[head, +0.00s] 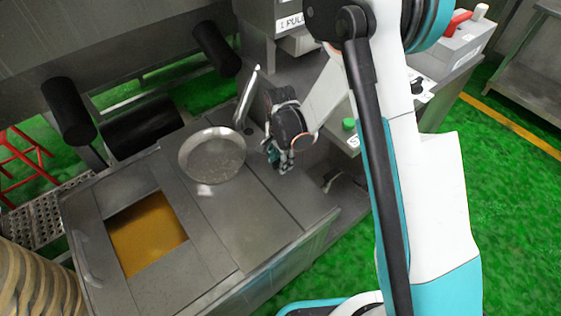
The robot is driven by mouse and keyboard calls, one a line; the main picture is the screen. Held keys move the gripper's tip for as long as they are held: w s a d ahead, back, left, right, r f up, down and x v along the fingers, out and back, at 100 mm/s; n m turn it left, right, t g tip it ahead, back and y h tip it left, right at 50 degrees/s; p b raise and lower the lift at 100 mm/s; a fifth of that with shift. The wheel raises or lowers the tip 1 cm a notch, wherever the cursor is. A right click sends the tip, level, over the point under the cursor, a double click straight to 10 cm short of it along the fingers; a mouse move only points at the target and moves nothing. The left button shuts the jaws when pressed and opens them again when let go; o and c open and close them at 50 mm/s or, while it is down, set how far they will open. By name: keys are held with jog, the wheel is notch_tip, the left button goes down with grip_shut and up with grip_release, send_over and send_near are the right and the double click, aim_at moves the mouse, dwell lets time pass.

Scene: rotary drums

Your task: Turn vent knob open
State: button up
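I cannot tell for sure which part is the vent knob. A small black knob (417,86) sits on a white panel behind my arm, at the upper right. A green button or knob (349,124) stands on a grey box right of my gripper, partly hidden by my arm. My gripper (283,163) points down above the right part of the metal counter, right of a round pan. It is apart from both knobs. Its fingertips are small and dark, so their opening is unclear, and nothing shows held in them.
The round metal pan (208,172) with a long upright handle rests on the steel counter (245,228). An opening with orange contents (148,232) is at its left. A red lever (457,24) is at the upper right. Black rollers (68,110) are at the left. Green floor (515,200) is clear at the right.

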grip_shut()
jog(key=shift+n, duration=0.4)
jog(key=n, duration=0.3)
jog(key=shift+n, duration=0.3)
jog(key=n, duration=0.4)
jog(key=shift+n, duration=0.3)
jog(key=n, duration=0.4)
jog(key=shift+n, duration=0.3)
jog(key=n, duration=0.4)
jog(key=shift+n, duration=0.3)
